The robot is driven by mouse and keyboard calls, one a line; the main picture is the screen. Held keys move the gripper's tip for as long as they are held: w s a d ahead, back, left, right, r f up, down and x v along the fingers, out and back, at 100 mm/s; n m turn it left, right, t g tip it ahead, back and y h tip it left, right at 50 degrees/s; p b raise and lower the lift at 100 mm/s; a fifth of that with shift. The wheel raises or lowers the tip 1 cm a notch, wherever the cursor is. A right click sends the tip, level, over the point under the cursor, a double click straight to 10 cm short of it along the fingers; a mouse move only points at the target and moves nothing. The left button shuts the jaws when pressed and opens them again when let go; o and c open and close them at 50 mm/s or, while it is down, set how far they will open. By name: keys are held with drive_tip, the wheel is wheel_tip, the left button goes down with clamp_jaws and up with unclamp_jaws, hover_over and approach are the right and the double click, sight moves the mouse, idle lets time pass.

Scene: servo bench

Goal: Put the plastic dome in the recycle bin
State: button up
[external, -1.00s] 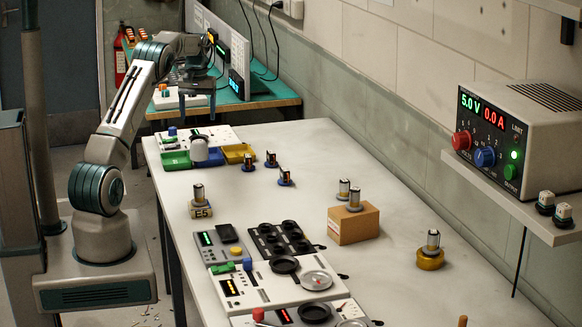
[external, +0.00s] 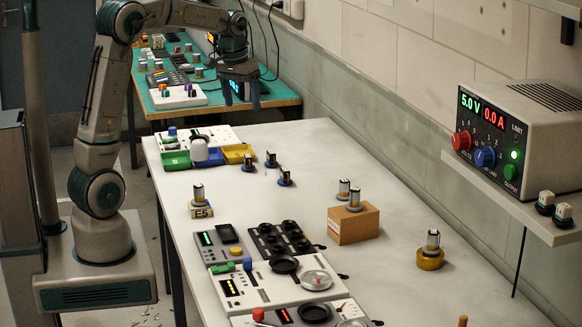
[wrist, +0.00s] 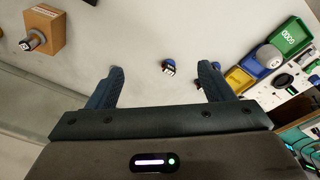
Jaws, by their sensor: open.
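My gripper (external: 242,98) is open and empty, high above the far end of the grey table, with its fingers pointing down. In the wrist view its two fingers (wrist: 160,84) are wide apart. A smooth whitish dome (external: 200,150) sits in or over the blue bin (external: 209,160), between a green bin (external: 176,160) and a yellow bin (external: 238,153). In the wrist view the dome (wrist: 268,56) is right of my fingers. A clear round cover (external: 315,280) lies on a white fixture nearer the camera. I cannot tell which bin is for recycling.
Small dark cylinders on blue bases (external: 271,160) stand right of the bins; one (wrist: 168,66) appears between my fingers, below them. A cardboard box (external: 352,225) stands on the right. A teal bench (external: 272,95) with equipment is behind. The table's middle is mostly clear.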

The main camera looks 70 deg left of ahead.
drive_tip(key=s+d+m+t, duration=0.1)
drive_tip(key=s+d+m, duration=0.5)
drive_tip(key=d, duration=1.1)
drive_tip(key=s+d+f, duration=0.2)
drive_tip(key=s+d, duration=0.1)
drive_tip(key=s, duration=0.3)
drive_tip(key=s+d+f+m, duration=0.1)
drive_tip(key=s+d+f, duration=0.2)
drive_tip(key=s+d, duration=0.1)
drive_tip(key=shift+s+d+t, duration=0.2)
drive_tip(key=shift+s+t, duration=0.2)
drive_tip(key=shift+s, duration=0.5)
